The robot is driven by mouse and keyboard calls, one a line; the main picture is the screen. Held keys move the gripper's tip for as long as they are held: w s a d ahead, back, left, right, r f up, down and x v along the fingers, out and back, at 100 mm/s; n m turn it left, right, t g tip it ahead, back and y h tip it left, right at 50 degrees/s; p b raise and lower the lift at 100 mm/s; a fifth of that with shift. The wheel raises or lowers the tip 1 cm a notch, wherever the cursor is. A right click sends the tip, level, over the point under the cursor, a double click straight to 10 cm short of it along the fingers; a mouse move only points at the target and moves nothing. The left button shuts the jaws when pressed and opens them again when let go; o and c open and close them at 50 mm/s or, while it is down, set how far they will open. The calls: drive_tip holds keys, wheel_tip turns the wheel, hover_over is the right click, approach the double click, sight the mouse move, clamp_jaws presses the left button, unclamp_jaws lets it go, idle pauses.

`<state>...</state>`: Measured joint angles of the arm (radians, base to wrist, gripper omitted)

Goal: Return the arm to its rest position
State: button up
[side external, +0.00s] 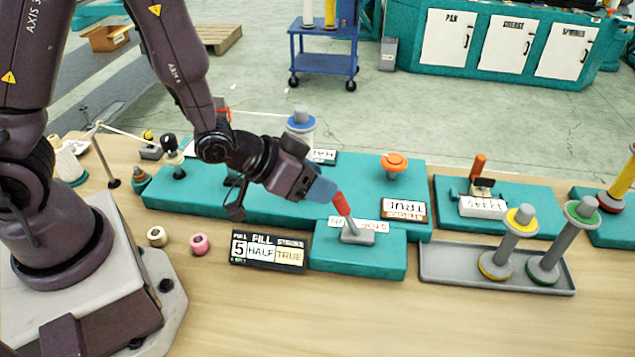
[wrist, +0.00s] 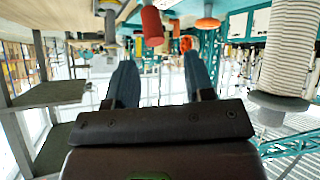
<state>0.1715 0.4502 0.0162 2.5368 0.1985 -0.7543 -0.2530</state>
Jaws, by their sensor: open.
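My gripper (side external: 312,190) is in the middle of the side external view, above the teal fixtures on the bench. Its blue fingers point right, close to the upper end of a red-handled lever (side external: 342,204). I cannot tell whether they touch it. In the wrist view the two blue fingers (wrist: 158,82) are spread apart with nothing between them. A red cylinder (wrist: 152,26) shows beyond the fingertips there. The lever stands tilted on a grey base on a small teal block (side external: 358,262).
A grey tray (side external: 450,270) with two spools stands at the right. A label board (side external: 268,251) and small cream and pink rings (side external: 200,243) lie in front. The front wooden table is clear.

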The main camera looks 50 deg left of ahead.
drive_tip(key=s+a+r+g+y, duration=0.1)
drive_tip(key=s+a+r, duration=0.1)
drive_tip(key=s+r, duration=0.3)
drive_tip(key=s+a+r+n+g+y, duration=0.1)
drive_tip(key=s+a+r, duration=0.2)
drive_tip(key=s+r, duration=0.2)
drive_tip(key=s+a+r+g+y, duration=0.1)
drive_tip(key=s+r, duration=0.4)
drive_tip(key=r, duration=0.5)
drive_tip(key=shift+s+a+g, duration=0.35)
drive_tip(key=shift+a+g, duration=0.25)
drive_tip(key=shift+a, duration=0.25)
